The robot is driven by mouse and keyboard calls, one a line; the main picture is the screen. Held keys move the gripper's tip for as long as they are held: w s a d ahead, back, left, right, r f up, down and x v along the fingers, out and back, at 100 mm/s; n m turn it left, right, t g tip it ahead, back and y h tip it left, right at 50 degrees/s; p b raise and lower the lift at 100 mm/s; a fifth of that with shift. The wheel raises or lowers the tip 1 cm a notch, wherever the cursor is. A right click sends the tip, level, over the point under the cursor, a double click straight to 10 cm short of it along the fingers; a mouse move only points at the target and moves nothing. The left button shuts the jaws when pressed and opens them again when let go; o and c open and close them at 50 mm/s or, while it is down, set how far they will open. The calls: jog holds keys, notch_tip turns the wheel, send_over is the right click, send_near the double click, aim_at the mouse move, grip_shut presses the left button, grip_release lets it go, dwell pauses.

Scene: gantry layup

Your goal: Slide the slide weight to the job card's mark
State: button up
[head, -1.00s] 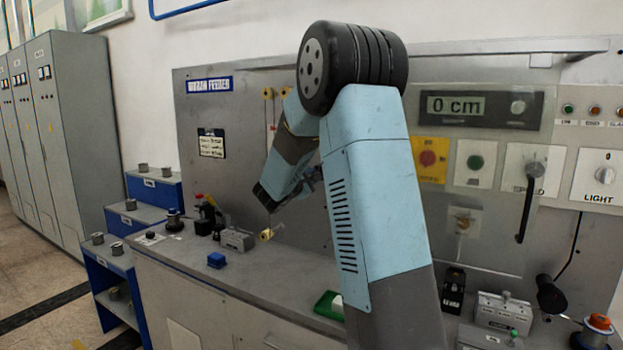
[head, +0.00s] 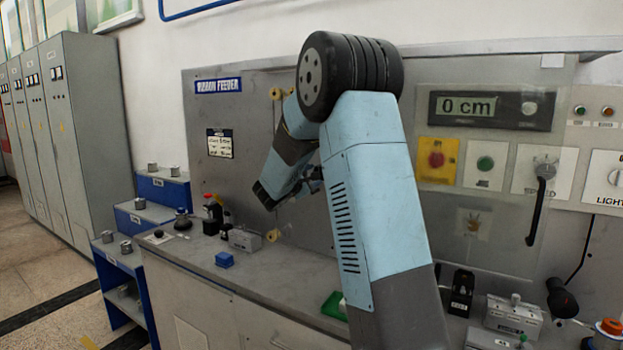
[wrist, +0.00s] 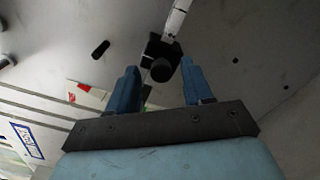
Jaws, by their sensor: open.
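In the wrist view, a black block with a round dark knob (wrist: 161,70) sits on a pale marked bar (wrist: 177,18); it looks like the slide weight on its scale. My gripper (wrist: 160,76) is open, with a blue finger on each side of the block. I cannot tell whether either finger touches it. In the head view, my gripper (head: 312,183) is near the grey panel, partly behind my arm, which hides the weight there. A job card (head: 220,143) with a dark top is on the panel; its writing is too small to read. The display (head: 490,108) reads 0 cm.
The bench (head: 205,262) carries a blue block (head: 224,259), a grey block (head: 243,240) and a green tray (head: 333,306). A black lever (head: 537,206) and several buttons are on the panel at right. Blue steps (head: 165,192) with metal weights stand at left.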

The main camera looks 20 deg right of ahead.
jog(key=v, duration=1.3)
jog(key=shift+s+a, duration=0.15)
jog(key=shift+a, duration=0.25)
